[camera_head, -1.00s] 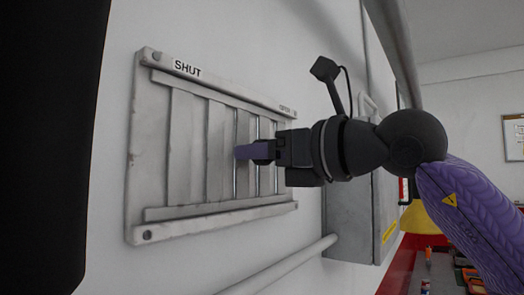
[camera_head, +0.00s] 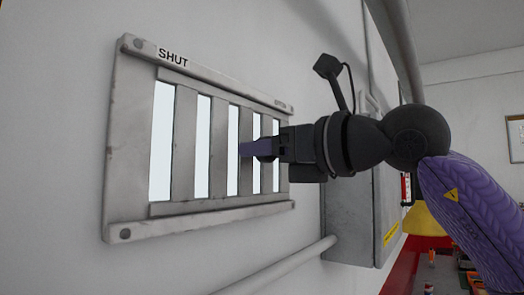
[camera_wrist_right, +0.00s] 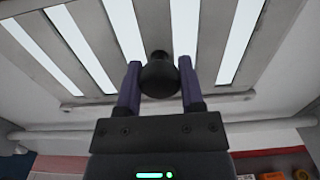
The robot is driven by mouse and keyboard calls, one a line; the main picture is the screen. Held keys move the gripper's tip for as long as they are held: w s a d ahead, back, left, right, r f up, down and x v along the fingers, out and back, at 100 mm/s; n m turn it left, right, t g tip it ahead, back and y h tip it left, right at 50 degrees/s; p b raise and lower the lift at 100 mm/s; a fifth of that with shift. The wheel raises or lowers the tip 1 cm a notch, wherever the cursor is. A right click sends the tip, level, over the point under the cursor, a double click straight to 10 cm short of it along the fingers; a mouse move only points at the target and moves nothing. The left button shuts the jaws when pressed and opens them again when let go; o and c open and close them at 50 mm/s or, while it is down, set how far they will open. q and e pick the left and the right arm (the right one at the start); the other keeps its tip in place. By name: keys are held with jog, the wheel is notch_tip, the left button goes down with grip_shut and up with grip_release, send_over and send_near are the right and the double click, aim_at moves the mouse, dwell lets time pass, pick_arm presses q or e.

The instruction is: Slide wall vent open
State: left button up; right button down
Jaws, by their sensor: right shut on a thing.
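The wall vent (camera_head: 138,140) is a grey metal frame with upright slats, on the left in the head view. Wide bright gaps show between its slats. A "SHUT" label (camera_head: 173,57) is at its upper left. A small label (camera_head: 280,105), hard to read, is at its upper right. My right gripper (camera_head: 255,149) is at the slats, right of the vent's middle. In the right wrist view its two purple fingers are shut on a dark round knob (camera_wrist_right: 158,78) on the vent. The knob is hidden in the head view. My left gripper is out of view.
A grey wall cabinet (camera_head: 350,220) stands right of the vent, behind my right arm. A pale pipe (camera_head: 285,265) runs along the wall below the vent. The wall left of the vent is bare.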

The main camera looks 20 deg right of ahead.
jog(key=c, duration=0.6)
grip_release()
jog(key=shift+r, duration=0.15)
jog(key=shift+c, duration=0.2)
jog(key=o, duration=0.4)
jog(key=shift+w+d, duration=0.15)
jog(key=shift+d, duration=0.25)
jog(key=shift+a, duration=0.2)
jog(key=b+v, duration=0.3)
jog(key=v, duration=0.7)
jog(key=shift+b, duration=0.4)
